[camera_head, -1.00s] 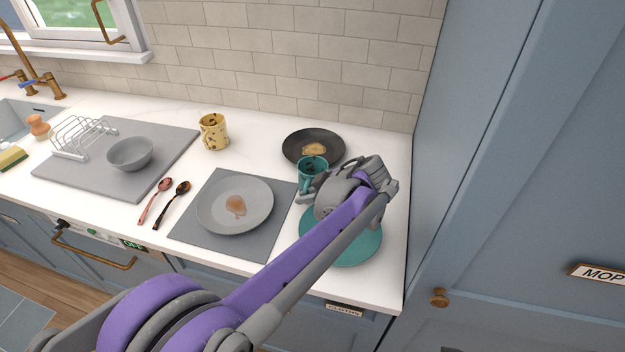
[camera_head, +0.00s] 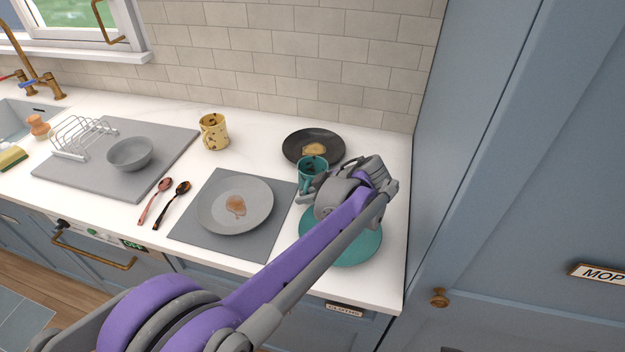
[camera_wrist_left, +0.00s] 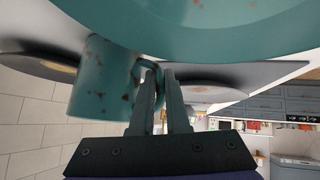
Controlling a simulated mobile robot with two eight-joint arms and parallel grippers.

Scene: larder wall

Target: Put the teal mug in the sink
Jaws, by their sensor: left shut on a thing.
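The teal mug (camera_head: 312,168) has brown specks and stands behind the teal plate, in front of the dark plate, in the head view. My left gripper (camera_head: 310,192) is at the mug's near side, partly hidden by its own wrist. In the left wrist view, the fingers (camera_wrist_left: 163,95) of my left gripper are shut on the handle of the mug (camera_wrist_left: 103,80). I cannot tell whether the mug touches the counter. The grey sink (camera_head: 14,122) shows only in part at the far left. My right gripper is out of view.
The teal plate (camera_head: 345,248) lies under my left arm. The dark plate (camera_head: 296,152), yellow mug (camera_head: 214,132), grey plate (camera_head: 225,213) on its mat, two spoons (camera_head: 150,205), and the board (camera_head: 150,180) with bowl (camera_head: 130,153) and rack (camera_head: 82,138) occupy the counter. A tall blue cabinet (camera_head: 465,130) bounds the right.

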